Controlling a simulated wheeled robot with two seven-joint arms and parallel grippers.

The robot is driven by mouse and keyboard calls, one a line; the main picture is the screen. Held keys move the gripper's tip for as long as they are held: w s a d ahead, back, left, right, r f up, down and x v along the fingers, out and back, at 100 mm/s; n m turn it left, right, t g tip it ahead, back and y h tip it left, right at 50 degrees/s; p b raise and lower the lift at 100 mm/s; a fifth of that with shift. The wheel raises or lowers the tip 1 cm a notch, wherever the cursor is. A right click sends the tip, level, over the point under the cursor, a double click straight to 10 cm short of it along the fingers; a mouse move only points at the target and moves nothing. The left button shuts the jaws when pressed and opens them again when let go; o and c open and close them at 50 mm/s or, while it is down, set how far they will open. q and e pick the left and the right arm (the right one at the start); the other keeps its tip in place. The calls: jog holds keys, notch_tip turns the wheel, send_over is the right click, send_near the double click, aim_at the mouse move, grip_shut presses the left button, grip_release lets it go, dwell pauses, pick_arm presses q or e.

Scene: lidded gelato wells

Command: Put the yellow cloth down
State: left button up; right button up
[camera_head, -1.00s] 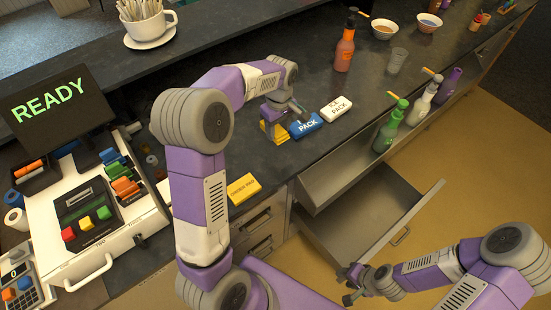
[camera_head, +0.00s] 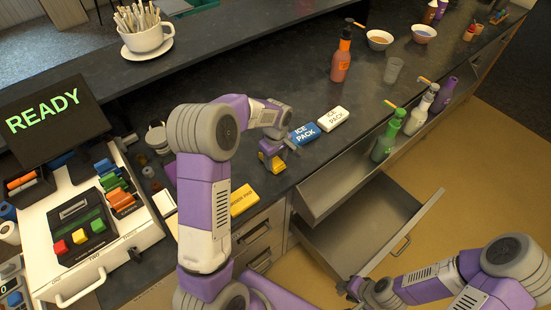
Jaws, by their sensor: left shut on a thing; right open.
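The yellow cloth (camera_head: 270,163) is at the jaws of my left gripper (camera_head: 275,155), which is shut on it. The cloth is at or just above the dark counter, left of the blue ice pack; I cannot tell whether it touches the counter. Part of it is hidden by the gripper. My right gripper (camera_head: 353,291) is open and empty at the bottom right, over the floor side of the counter, in front of the open drawer.
A blue ice pack (camera_head: 303,133) and a white ice pack (camera_head: 332,119) lie right of the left gripper. A yellow order pad (camera_head: 243,200) lies near the counter's front edge. An open drawer (camera_head: 362,240) juts out below. Bottles stand at right.

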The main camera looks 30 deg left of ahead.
aim_at(276, 161)
pick_arm(q)
jog(key=shift+f, duration=0.15)
jog(key=o, duration=1.1)
jog(key=shift+r, duration=0.45)
notch_tip(276, 161, up, 12)
jog(key=shift+f+p, duration=0.25)
jog(key=shift+p, duration=0.3)
